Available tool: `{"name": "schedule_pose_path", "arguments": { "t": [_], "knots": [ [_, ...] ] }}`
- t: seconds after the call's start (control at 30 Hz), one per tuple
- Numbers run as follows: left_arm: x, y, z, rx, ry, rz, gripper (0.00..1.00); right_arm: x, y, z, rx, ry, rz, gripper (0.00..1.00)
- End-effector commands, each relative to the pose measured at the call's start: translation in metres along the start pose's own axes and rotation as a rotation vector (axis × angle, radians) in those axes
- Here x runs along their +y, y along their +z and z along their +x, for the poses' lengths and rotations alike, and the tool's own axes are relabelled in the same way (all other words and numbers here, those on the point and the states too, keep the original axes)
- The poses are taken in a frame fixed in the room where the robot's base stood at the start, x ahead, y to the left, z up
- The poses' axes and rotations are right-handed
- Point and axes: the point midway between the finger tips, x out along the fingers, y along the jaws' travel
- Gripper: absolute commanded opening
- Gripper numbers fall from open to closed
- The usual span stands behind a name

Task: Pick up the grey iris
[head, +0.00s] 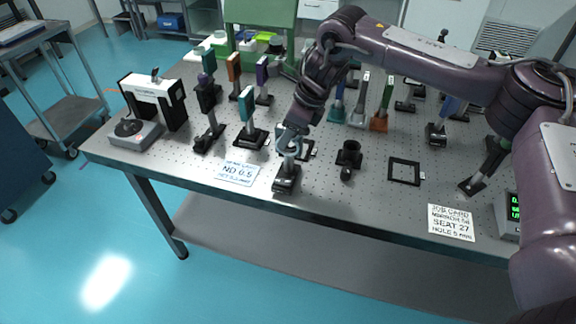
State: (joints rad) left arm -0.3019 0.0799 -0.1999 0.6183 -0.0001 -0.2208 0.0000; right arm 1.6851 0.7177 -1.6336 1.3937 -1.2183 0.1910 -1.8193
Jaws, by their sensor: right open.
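My right arm reaches in from the right, and my right gripper (291,142) points down over the front middle of the optical table. It is open. Directly below and between its fingers stands a grey post-mounted piece on a dark base (286,182), which looks like the grey iris. The gripper hides most of its upper part, so I cannot tell whether the fingers touch it. My left gripper is not in view.
The perforated table (330,205) holds several mounted optics behind. A black holder (348,158) and a square black frame (405,171) stand to the right. An ND 0.5 card (238,173) lies left, a job card (451,223) right. A teal-plated mount (248,115) stands close left.

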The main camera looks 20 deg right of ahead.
Motion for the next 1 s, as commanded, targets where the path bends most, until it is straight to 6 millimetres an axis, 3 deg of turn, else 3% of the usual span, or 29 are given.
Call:
{"name": "schedule_pose_path", "arguments": {
  "t": [0.2,0.53,1.0],
  "knots": [
    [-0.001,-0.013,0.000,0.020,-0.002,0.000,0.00,0.000,0.000,0.001,-0.001,-0.001,0.000,0.42],
    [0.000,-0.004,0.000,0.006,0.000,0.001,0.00,0.000,0.000,0.000,-0.001,-0.001,0.000,0.00],
    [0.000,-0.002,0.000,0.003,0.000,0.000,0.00,-0.001,0.000,0.000,-0.001,-0.001,0.000,0.00]
  ]
}}
